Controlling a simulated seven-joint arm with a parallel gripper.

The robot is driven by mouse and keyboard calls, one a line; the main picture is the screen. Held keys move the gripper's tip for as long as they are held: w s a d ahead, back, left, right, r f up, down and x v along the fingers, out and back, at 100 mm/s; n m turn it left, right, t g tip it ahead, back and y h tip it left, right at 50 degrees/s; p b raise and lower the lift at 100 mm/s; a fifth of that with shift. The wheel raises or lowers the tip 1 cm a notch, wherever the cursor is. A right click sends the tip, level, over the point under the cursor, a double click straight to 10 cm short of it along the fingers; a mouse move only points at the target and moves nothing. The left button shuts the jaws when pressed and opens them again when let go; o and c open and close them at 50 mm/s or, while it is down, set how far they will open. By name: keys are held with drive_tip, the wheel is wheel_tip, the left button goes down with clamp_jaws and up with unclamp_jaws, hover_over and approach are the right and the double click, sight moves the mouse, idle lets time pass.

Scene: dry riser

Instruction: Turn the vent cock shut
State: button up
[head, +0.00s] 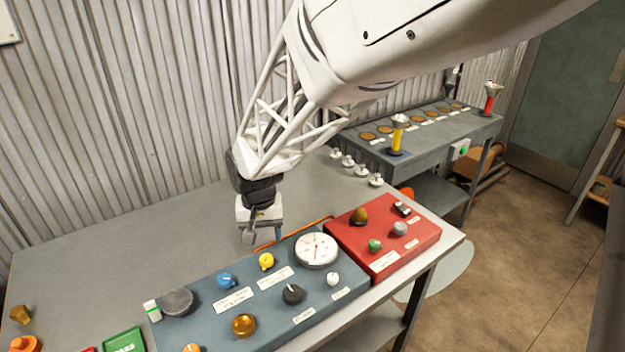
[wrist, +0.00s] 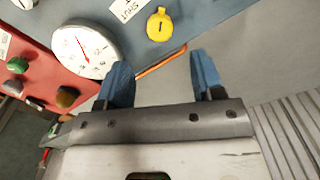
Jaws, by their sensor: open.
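The blue-grey panel (head: 335,284) carries a yellow knob (head: 266,261), a blue knob (head: 226,280), a black knob (head: 293,294), a brass knob (head: 244,325) and a small white knob (head: 333,279). Their labels are too small to tell which is the vent cock. In the wrist view the yellow knob (wrist: 160,25) shows a dark line on its face, near a label reading "SHUT" (wrist: 126,8). My gripper (head: 263,236) is open and empty, above the table behind the panel; its blue fingers also show in the wrist view (wrist: 161,75), apart from the yellow knob.
A white gauge (head: 317,250) stands close beside the yellow knob. A red panel (head: 410,243) with several knobs is to the right. An orange strip (wrist: 162,62) runs along the panel's back edge. The table (head: 120,260) is clear at back left.

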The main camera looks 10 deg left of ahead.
sight(266, 257)
drive_tip(key=shift+f, duration=0.1)
drive_tip(key=shift+f, duration=3.8)
drive_tip(key=c, duration=0.9)
